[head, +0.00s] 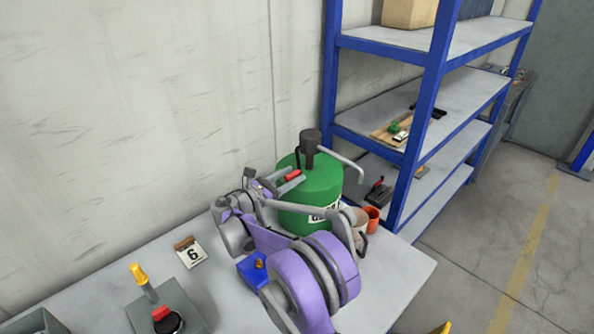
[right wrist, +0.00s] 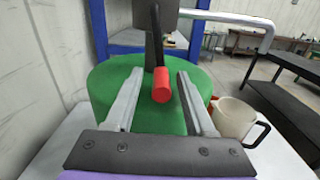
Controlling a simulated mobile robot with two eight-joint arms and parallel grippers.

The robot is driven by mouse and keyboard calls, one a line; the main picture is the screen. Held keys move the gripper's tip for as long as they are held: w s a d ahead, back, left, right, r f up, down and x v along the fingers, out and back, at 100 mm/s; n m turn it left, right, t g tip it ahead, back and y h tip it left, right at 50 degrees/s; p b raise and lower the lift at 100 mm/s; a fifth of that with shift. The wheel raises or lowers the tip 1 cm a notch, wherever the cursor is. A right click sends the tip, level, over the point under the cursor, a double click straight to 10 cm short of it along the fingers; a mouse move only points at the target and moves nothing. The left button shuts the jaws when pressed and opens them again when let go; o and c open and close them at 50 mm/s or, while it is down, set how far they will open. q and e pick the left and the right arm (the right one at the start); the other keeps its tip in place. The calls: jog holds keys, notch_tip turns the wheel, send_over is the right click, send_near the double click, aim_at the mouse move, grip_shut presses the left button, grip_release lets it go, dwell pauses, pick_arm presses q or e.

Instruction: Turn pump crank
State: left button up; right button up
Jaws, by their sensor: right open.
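A green drum (head: 318,185) with a white label stands on the table by the wall. A dark pump head (head: 309,142) with a grey bent spout (head: 345,162) sits on top of it. The pump crank is a dark arm ending in a red handle (head: 293,175); the handle also shows in the right wrist view (right wrist: 161,82). My right gripper (head: 290,182) is open over the drum top. In the right wrist view its two fingers (right wrist: 160,75) lie on either side of the red handle, with gaps on both sides. My left gripper is out of view.
A beige mug (head: 358,238) and an orange cup (head: 372,218) stand right of the drum. A blue shelf rack (head: 428,110) rises behind them. A number 6 card (head: 191,254), a blue box (head: 250,272) and a grey control box (head: 185,305) are at left.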

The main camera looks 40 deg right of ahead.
jog(key=shift+d+r, duration=0.1)
jog(key=shift+d, duration=0.9)
jog(key=shift+w+d, duration=0.1)
jog(key=shift+d, duration=0.2)
grip_shut()
dwell(0.5)
